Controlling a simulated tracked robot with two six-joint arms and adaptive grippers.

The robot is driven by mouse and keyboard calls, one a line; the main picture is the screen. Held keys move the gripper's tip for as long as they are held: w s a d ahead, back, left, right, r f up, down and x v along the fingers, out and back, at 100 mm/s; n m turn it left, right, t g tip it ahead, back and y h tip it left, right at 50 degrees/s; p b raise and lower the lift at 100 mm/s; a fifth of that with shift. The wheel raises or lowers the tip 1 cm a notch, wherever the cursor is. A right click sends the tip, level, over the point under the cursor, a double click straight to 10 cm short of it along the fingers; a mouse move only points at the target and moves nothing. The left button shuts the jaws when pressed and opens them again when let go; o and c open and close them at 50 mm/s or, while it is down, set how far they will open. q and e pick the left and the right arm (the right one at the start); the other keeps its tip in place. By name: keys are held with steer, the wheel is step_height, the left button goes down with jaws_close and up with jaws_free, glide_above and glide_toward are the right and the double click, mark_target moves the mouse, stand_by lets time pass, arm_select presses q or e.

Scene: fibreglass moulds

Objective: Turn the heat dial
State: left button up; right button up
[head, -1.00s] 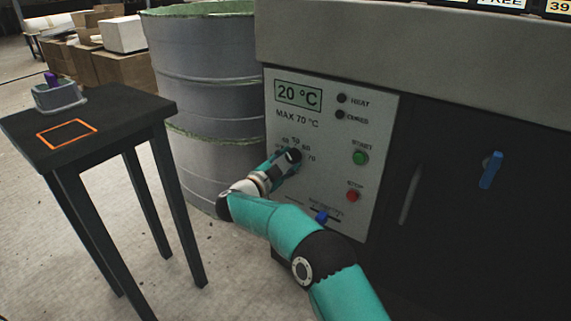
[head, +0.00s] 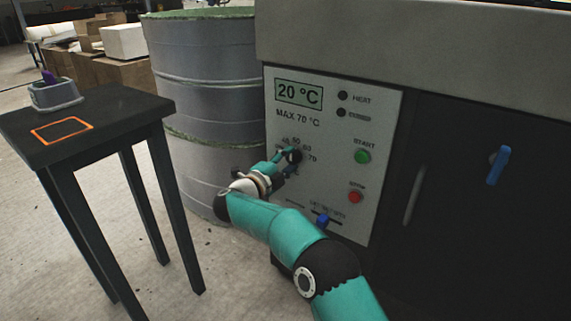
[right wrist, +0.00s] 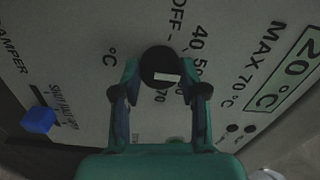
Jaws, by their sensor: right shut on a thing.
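The heat dial is a round black knob (head: 294,156) on the grey control panel (head: 335,190), with temperature numbers printed around it. In the right wrist view the dial (right wrist: 158,62) shows a white mark at its lower edge, near the number 70. My right gripper (head: 289,158) is at the dial, its fingers on opposite sides and shut on it. The right wrist view shows both fingertips (right wrist: 160,75) beside the knob. The panel display (head: 299,94) reads 20 °C. My left gripper is not in view.
A green start button (head: 362,157) and red stop button (head: 355,197) are right of the dial. A blue slider knob (head: 321,220) is below. A dark table (head: 120,112) with a grey holder (head: 55,96) stands at left, beside a large grey drum (head: 205,75).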

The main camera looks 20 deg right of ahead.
steer(key=shift+d+f, duration=0.2)
steer(key=shift+d, duration=0.1)
steer(key=o, duration=1.2)
steer(key=shift+c, duration=0.2)
steer(key=shift+a+r, duration=0.1)
steer(key=shift+s+a, duration=0.3)
steer(key=shift+a, duration=0.2)
steer(key=v, duration=1.1)
steer(key=shift+d, duration=0.15)
